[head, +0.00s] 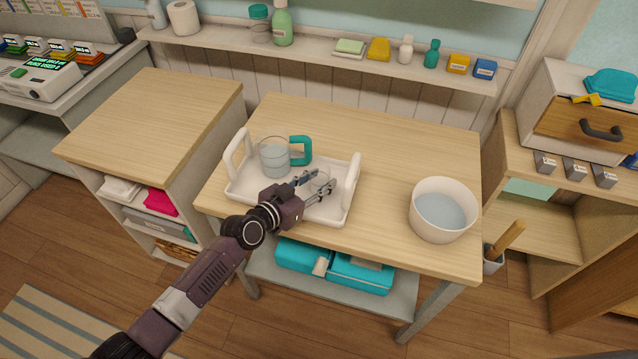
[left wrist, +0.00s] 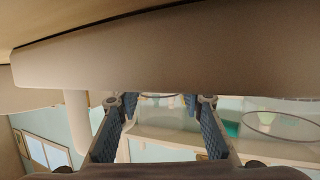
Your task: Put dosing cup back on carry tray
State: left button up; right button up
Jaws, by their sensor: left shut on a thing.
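The white carry tray (head: 335,210) with its raised end handles stands on the wooden table, left of centre. My left gripper (head: 318,186) is over the right half of the tray, shut on the small clear dosing cup (head: 320,178). The cup also shows between the two fingers in the left wrist view (left wrist: 160,112). It is see-through and partly hidden by the fingers. I cannot tell whether its base touches the tray floor. My right gripper is not in view.
A clear jug (head: 274,160) of liquid with a teal handle stands on the tray's left half, close to my gripper. A white bowl of water (head: 440,232) stands at the table's right. The table (head: 400,150) is bare between and behind them.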

pick_arm(q)
jog(key=shift+f, duration=0.2)
jog(key=shift+f, duration=0.15)
jog(key=o, duration=1.2)
jog(key=shift+r, duration=0.35)
jog(key=v, duration=1.2)
jog(key=shift+f, duration=0.1)
